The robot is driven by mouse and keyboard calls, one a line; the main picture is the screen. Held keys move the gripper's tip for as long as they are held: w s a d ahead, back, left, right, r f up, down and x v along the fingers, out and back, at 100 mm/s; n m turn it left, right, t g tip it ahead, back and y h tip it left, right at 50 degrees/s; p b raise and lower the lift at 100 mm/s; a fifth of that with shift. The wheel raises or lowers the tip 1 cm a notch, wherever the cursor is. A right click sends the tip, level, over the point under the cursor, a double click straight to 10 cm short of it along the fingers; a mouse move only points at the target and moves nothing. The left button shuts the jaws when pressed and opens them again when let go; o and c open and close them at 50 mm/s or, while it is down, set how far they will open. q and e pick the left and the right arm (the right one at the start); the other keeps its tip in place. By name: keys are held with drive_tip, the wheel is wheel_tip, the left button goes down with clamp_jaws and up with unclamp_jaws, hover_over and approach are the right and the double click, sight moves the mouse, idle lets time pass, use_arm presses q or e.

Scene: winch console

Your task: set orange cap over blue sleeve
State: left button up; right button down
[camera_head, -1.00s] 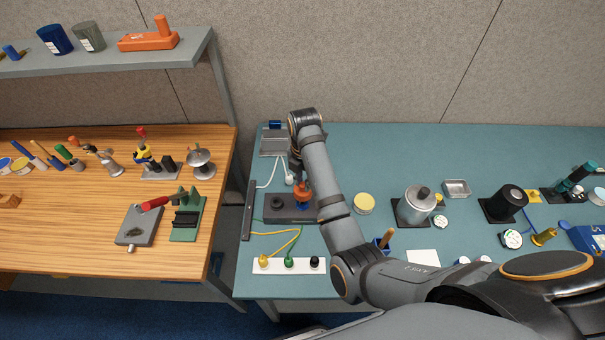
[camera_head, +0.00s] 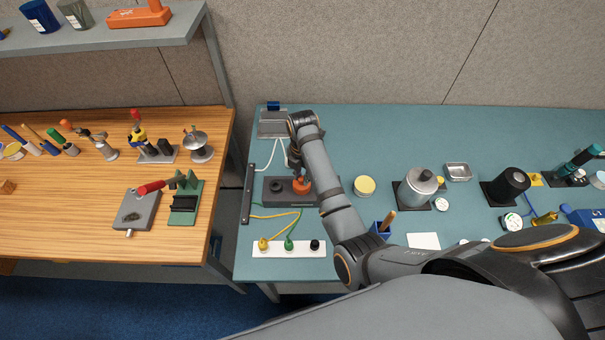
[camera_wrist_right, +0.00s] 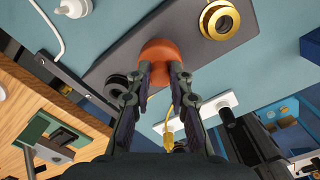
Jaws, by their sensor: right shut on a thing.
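The orange cap (camera_head: 301,186) is on the dark grey console plate (camera_head: 277,198), towards its right part. In the right wrist view the orange cap (camera_wrist_right: 158,53) is between the fingertips of my right gripper (camera_wrist_right: 160,73), which is shut on it. The right gripper (camera_head: 297,174) reaches down to the cap from above in the head view. The blue sleeve does not show in either view now; the spot under the cap is hidden. My left gripper is not in view.
A black ring (camera_head: 277,186) is on the plate left of the cap. A brass ring (camera_wrist_right: 220,19) is on its other side. A white strip with coloured plugs (camera_head: 271,249) lies in front. A yellow-lidded tin (camera_head: 364,186) stands right of my forearm.

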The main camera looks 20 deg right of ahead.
drive_tip(key=c, duration=1.1)
unclamp_jaws()
drive_tip(key=shift+c, duration=0.2)
drive_tip(key=shift+r+p, duration=0.55)
drive_tip(key=shift+r, duration=3.5)
